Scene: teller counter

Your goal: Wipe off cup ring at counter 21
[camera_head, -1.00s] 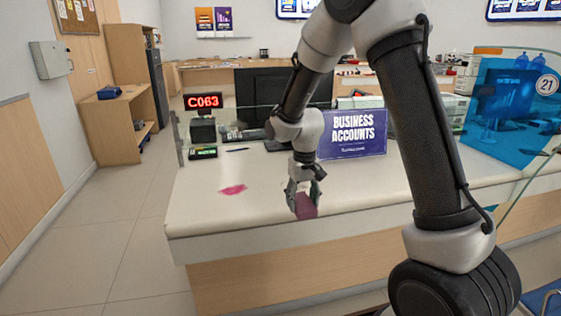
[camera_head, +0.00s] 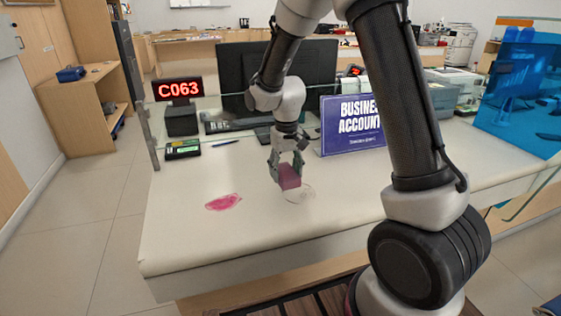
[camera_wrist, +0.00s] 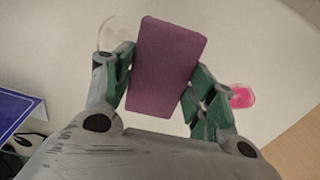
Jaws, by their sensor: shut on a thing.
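My gripper (camera_head: 286,166) is shut on a purple-pink block, likely a sponge (camera_head: 290,178), over the cream counter (camera_head: 190,240). In the wrist view the sponge (camera_wrist: 166,66) sits between both green-padded fingers of my gripper (camera_wrist: 164,80). A faint ring mark (camera_head: 303,192) lies on the counter just right of the sponge. In the wrist view the faint ring (camera_wrist: 118,34) shows left of the sponge, partly hidden. A pink stain (camera_head: 223,202) lies to the left of my gripper and also shows in the wrist view (camera_wrist: 242,96). I cannot tell whether the sponge touches the counter.
A blue "Business Accounts" sign (camera_head: 354,126) stands right behind my gripper. A red C063 display (camera_head: 178,89), a card device (camera_head: 182,149) and a pen (camera_head: 225,143) are at the back left. A dark monitor (camera_head: 318,62) stands behind. The counter's front left is clear.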

